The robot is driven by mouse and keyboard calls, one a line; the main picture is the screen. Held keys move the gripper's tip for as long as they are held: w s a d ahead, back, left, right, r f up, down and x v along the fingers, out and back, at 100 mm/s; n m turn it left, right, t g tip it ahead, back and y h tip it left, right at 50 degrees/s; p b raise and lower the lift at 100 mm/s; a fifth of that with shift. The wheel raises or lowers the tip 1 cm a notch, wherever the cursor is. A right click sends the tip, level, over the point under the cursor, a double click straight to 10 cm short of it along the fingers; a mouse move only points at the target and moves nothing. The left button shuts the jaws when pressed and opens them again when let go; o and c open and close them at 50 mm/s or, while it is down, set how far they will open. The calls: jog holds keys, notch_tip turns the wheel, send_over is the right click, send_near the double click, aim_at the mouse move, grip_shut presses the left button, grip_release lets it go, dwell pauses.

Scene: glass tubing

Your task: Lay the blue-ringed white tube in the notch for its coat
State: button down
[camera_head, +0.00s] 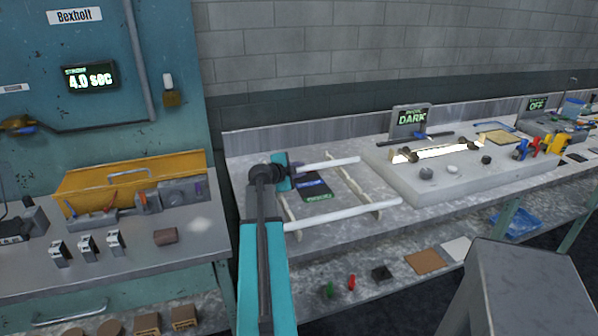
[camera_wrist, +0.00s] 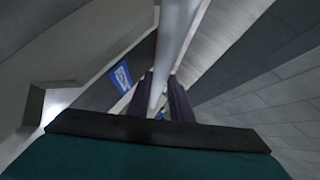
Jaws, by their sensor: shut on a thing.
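My gripper (camera_head: 287,172) is shut on a white tube (camera_head: 330,163) near the tube's left end, at the far side of a pale notched rack (camera_head: 356,184). The wrist view shows the held white tube (camera_wrist: 176,35) running between the two dark fingers of my gripper (camera_wrist: 160,95). No blue ring can be made out on it. Whether the tube touches the rack is unclear. A second white tube (camera_head: 342,214) lies across the near part of the rack's two rails. The notch details are too small to tell, and my arm hides part of the left side.
A dark card with a blue label (camera_head: 314,186) lies between the rails. A yellow bin (camera_head: 130,182) and small clamps stand on the left bench.

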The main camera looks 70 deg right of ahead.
jog(key=shift+f, duration=0.15)
jog(key=c, duration=1.6)
grip_release()
jog(key=shift+r+p, duration=0.45)
jog(key=shift+p, duration=0.05)
jog(key=shift+r+p, duration=0.2)
jog(key=shift+p, duration=0.35)
jog(key=b+v, duration=0.3)
jog(key=v, duration=0.9)
jog(key=shift+f, duration=0.1)
